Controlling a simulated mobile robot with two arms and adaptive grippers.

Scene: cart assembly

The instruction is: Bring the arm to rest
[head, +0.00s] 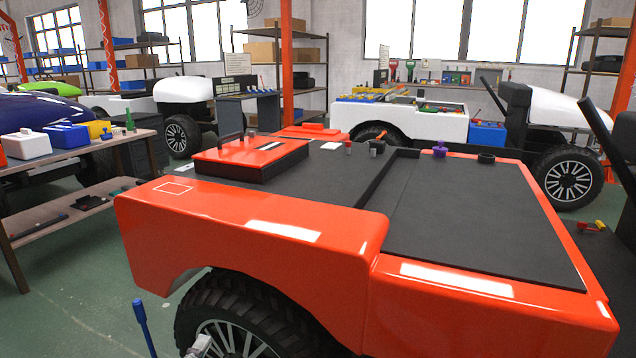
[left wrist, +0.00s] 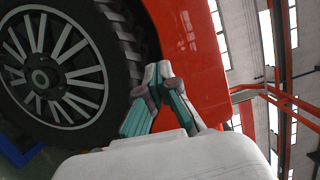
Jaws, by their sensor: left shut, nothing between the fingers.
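My left gripper (left wrist: 157,76) shows in the left wrist view with its fingertips together and nothing between them. It is close to the black front tyre (left wrist: 125,65) and the orange-red body panel (left wrist: 192,50) of the cart; I cannot tell whether it touches them. In the head view only a small grey part of my left gripper (head: 201,346) shows at the bottom edge, in front of the wheel (head: 235,335). The orange-red cart (head: 250,225) fills the middle of the head view. My right gripper is in neither view.
A blue upright rod (head: 145,325) stands left of the wheel. A wooden workbench (head: 75,160) with coloured boxes is at the left. A red-lidded box (head: 250,155) and small parts sit on the cart's dark top. Green floor (head: 75,310) is open between bench and cart.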

